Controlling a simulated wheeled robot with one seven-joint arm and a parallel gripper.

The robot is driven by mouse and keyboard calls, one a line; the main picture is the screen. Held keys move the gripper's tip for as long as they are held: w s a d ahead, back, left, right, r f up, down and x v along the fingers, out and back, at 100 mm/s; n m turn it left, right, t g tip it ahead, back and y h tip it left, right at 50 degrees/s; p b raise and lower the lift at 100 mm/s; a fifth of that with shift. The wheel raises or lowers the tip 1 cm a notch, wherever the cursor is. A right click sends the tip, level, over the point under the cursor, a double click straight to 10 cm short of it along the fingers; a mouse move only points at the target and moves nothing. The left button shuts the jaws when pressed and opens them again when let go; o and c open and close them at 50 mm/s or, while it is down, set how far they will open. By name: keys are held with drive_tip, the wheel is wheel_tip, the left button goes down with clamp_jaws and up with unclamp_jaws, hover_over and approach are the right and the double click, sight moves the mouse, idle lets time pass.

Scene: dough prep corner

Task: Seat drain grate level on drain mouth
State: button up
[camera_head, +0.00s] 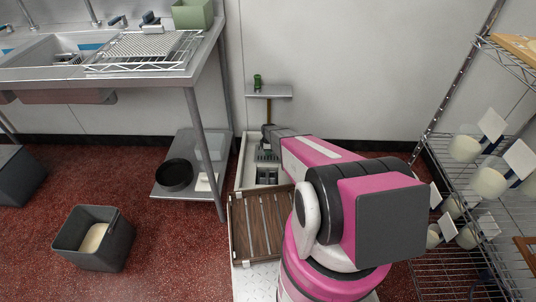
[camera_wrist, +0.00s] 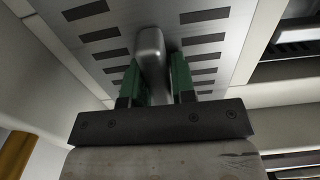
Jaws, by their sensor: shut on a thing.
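In the wrist view, my gripper (camera_wrist: 153,80) has green finger pads closed around the grey upright handle of the drain grate (camera_wrist: 205,48). The grate is a pale metal plate with rows of dark slots. It is partly hidden behind the handle and fingers. A dark, framed opening (camera_wrist: 291,42) lies to the right of the grate; I cannot tell if it is the drain mouth. In the head view, my gripper (camera_head: 268,140) is over the far part of a pale trough, largely hidden by my arm. Whether the grate lies level or touches a rim cannot be told.
A wooden slatted panel (camera_head: 255,224) lies at the near end of the pale trough (camera_head: 240,165). A steel sink table (camera_head: 205,70) stands left, with a black pan (camera_head: 174,175) on its low shelf. A wire rack (camera_head: 455,165) stands right. A grey bin (camera_head: 95,250) is on the red floor.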

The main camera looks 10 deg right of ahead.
drive_tip(key=shift+w+f, duration=0.1)
drive_tip(key=shift+f, duration=0.35)
clamp_jaws()
drive_tip(key=shift+r, duration=0.35)
drive_tip(key=shift+r, duration=0.85)
drive_tip(key=shift+o, duration=0.7)
unclamp_jaws()
clamp_jaws()
drive_tip(key=shift+r, duration=0.1)
drive_tip(key=shift+r, duration=0.1)
